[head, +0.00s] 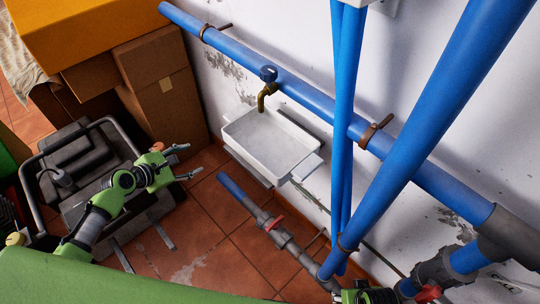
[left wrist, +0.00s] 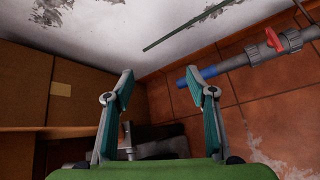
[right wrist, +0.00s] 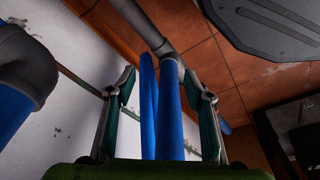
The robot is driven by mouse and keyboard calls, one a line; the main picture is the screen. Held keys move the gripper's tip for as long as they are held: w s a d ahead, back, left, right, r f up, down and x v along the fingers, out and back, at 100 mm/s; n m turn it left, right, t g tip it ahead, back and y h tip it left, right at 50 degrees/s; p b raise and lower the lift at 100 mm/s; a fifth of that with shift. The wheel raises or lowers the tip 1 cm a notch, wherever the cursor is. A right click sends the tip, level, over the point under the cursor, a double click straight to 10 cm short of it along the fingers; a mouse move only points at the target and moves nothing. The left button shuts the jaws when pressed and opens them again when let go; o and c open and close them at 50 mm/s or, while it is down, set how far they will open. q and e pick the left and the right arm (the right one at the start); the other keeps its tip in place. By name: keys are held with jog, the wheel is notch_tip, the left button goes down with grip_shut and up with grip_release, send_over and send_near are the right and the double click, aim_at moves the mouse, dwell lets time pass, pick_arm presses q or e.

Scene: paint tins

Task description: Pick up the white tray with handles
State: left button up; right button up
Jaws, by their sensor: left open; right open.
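The white tray (head: 240,137) shows in the head view against the wall under a brass tap. I cannot make out the tray there.
Thick blue pipes (head: 440,110) cross in front of the wall on the right. A low pipe with a red valve (head: 274,223) lies below the tray. Cardboard boxes (head: 165,110) stand at the left.

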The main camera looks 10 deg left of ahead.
pick_arm(q)
jog(key=w+d+r+n+t+h+b, duration=0.1)
jog(key=w+d+r+n+h+b, duration=0.2)
jog(key=r, duration=0.7)
jog(key=n+h, duration=0.1)
jog(key=h, duration=0.1)
send_near(238, 112)
jog(key=b+x, duration=0.2)
jog(key=x, duration=0.3)
jog(key=shift+w+d, duration=0.25)
jog(key=b+x, duration=0.2)
jog(key=x, duration=0.2)
jog(key=shift+w+d+f, duration=0.1)
jog(key=shift+w+f, duration=0.2)
jog(key=shift+r, duration=0.1)
pick_arm(e)
notch_tip(238, 112, up, 12)
jog(key=t, duration=0.1)
jog(key=shift+s+d, duration=0.15)
pick_arm(q)
grip_shut()
